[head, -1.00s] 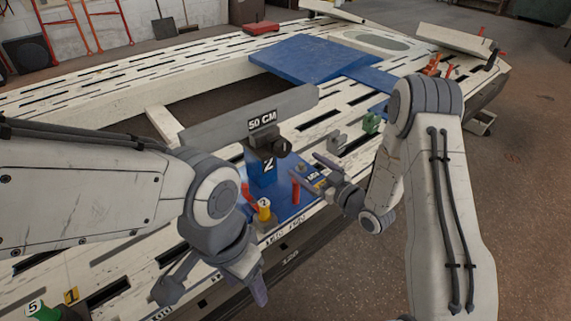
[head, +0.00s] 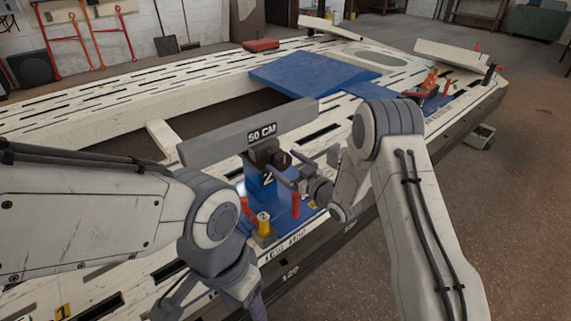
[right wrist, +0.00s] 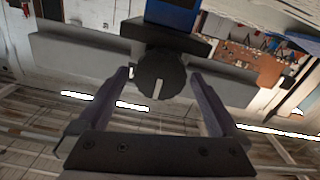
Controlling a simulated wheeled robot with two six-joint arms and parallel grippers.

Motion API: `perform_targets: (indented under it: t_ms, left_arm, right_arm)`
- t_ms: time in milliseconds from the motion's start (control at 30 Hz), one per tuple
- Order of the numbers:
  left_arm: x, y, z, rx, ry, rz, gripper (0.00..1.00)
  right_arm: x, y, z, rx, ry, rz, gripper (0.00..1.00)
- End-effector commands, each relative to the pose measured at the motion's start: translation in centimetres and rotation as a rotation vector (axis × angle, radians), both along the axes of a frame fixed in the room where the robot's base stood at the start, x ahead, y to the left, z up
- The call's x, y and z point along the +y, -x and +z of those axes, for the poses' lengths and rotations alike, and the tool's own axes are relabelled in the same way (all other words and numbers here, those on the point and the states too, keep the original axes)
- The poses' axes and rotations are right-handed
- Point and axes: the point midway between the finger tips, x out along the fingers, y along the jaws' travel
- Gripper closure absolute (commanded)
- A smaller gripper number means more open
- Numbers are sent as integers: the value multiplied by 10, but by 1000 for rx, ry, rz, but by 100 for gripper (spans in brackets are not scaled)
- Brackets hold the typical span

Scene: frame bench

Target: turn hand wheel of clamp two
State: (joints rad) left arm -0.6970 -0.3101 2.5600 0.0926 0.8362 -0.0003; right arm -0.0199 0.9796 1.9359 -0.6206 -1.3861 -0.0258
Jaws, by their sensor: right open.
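Clamp two (head: 262,185) is a blue post marked 2 on a blue base, with a dark head. Its dark round hand wheel (head: 282,158) faces my right arm; it also shows in the right wrist view (right wrist: 161,84) with a pale line on its face. My right gripper (head: 305,166) is open in front of the wheel. In the right wrist view its fingers (right wrist: 161,90) stand on either side of the wheel, with gaps showing; contact cannot be seen. My left gripper (head: 212,303) hangs open and empty at the lower left, partly cut off by the picture's edge.
A grey bar (head: 215,145) marked 50 CM crosses behind the wheel. Red pegs (head: 296,206) and a yellow piece (head: 263,222) stand on the clamp's base. The slotted white bench (head: 75,110) carries a blue plate (head: 310,75).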

Motion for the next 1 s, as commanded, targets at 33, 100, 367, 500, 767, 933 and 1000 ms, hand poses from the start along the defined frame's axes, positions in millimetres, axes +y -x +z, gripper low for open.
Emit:
perform_targets:
  t_ms: [33, 100, 367, 500, 767, 933, 1000]
  left_arm:
    - [0, 0, 0, 0, 0, 0, 38]
    - [0, 0, 0, 0, 0, 0, 38]
    - [0, 0, 0, 0, 0, 0, 38]
    - [0, 0, 1, 0, 0, 0, 38]
    - [0, 0, 7, 0, 0, 0, 38]
    - [0, 0, 14, 0, 0, 0, 38]
    - [0, 0, 17, 0, 0, 0, 38]
  right_arm:
    - [0, 0, 0, 0, 0, 0, 0]
    - [0, 0, 0, 0, 0, 0, 4]
    - [0, 0, 0, 1, 1, 0, 82]
    - [-1, 0, 0, 6, -7, 0, 82]
    - [-1, 0, 1, 63, -85, 0, 82]
    - [-2, 0, 1, 140, -189, 0, 82]
    - [-2, 0, 2, 177, -240, 0, 82]
